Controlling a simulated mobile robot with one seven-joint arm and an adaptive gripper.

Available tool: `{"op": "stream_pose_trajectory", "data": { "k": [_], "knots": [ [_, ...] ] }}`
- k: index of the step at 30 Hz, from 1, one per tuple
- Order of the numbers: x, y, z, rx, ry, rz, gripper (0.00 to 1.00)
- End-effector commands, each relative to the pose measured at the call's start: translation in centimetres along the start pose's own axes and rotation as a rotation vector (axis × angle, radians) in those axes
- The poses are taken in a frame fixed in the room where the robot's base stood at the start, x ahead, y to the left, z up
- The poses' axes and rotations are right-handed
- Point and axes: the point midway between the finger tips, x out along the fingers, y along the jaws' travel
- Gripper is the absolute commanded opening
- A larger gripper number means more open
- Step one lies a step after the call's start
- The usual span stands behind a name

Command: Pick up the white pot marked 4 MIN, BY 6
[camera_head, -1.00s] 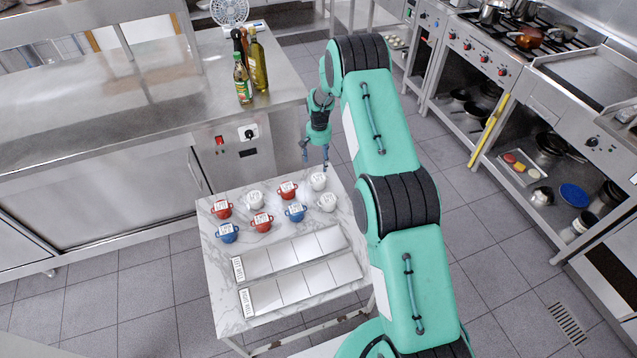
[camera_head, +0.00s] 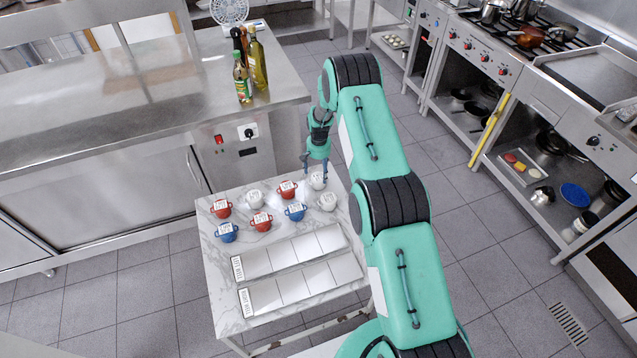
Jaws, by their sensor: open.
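Three white pots with labels stand on the marble-topped table (camera_head: 214,270): one at the back right (camera_head: 318,182), one at the front right (camera_head: 327,203) and one left of centre in the back row (camera_head: 254,199). Their labels are too small to read, so I cannot tell which is marked 4 MIN, BY 6. My gripper (camera_head: 316,173) is open and points down, with its fingers at the back-right white pot, one on each side in the picture. I cannot tell how far down the fingers reach. No pot is held.
Red pots (camera_head: 287,190) and blue pots (camera_head: 295,212) stand close to the white ones. Two flat steel strips with marked sections, the nearer (camera_head: 292,289) and the farther (camera_head: 280,252), lie in front. A steel counter (camera_head: 110,110) with bottles (camera_head: 258,64) stands behind.

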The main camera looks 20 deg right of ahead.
Motion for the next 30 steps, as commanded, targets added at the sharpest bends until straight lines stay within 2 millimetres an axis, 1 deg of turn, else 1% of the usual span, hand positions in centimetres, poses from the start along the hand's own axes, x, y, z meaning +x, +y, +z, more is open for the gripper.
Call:
{"op": "stream_pose_trajectory", "data": {
  "k": [12,16,20,27,30],
  "knots": [
    [0.3,0.0,0.0,0.000,0.000,0.000,0.78],
    [0.7,0.0,0.1,0.000,0.000,0.000,0.78],
    [1.7,-0.1,0.1,0.000,0.000,0.000,0.78],
    [4.2,-0.1,0.3,0.000,-0.001,0.000,0.78],
    [4.9,-0.1,0.3,0.000,0.000,0.000,0.78]
  ]
}}
